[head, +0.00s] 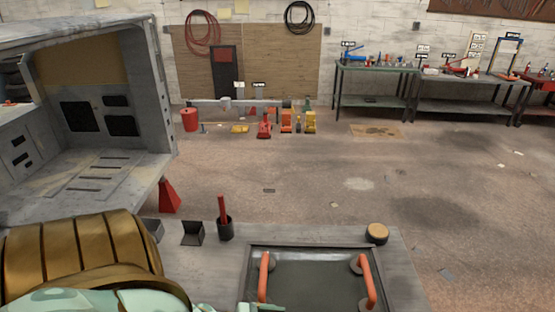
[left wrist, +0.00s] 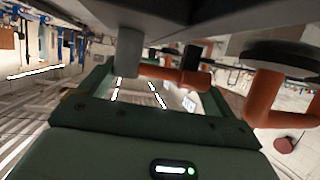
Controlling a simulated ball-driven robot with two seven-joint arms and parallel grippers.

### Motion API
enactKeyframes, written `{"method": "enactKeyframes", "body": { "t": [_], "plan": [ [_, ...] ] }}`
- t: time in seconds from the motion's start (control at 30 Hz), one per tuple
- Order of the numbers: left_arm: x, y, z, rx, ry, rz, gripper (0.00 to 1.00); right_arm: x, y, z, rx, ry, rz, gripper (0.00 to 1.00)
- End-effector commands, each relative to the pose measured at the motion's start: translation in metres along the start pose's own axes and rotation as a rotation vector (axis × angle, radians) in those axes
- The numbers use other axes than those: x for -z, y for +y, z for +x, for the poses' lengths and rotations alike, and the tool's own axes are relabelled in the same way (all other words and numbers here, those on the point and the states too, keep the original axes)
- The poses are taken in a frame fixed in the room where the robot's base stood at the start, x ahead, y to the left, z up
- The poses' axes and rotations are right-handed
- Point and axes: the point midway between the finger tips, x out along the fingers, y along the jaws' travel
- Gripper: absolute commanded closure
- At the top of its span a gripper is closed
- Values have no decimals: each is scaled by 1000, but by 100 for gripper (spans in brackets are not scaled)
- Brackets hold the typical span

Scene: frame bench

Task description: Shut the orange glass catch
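In the head view the dark glass pane (head: 315,275) lies in a grey frame at the front of the bench. Two orange handles on round pads, left (head: 264,277) and right (head: 368,284), stand on it. The left wrist view shows an orange bar (left wrist: 172,74) beside a grey block (left wrist: 128,52), probably the catch; I cannot make it out in the head view. My left gripper (left wrist: 160,85) appears open, its green fingers apart, with the bar across its tip end. Whether they touch is unclear. An orange handle (left wrist: 264,98) is to its right. My right gripper is out of view.
A dark cup with a red stick (head: 224,228), a small dark bracket (head: 192,233) and a tan-topped round knob (head: 377,233) stand along the bench's far edge. A large grey panelled housing (head: 95,165) rises at left. The floor beyond is mostly open.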

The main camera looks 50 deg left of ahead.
Motion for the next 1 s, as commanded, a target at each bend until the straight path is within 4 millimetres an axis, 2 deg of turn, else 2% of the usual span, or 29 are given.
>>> {"method": "enactKeyframes", "body": {
  "t": [0.03,0.4,0.53,0.67,1.0],
  "plan": [
    [1,-7,0,9,-1,12,0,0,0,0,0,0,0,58],
    [0,-4,0,5,-1,7,0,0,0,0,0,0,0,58],
    [-1,-3,-10,4,-4,6,0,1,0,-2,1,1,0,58],
    [0,-2,-35,2,-7,6,0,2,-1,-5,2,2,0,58],
    [1,-2,-125,1,-5,6,0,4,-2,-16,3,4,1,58]
  ]
}}
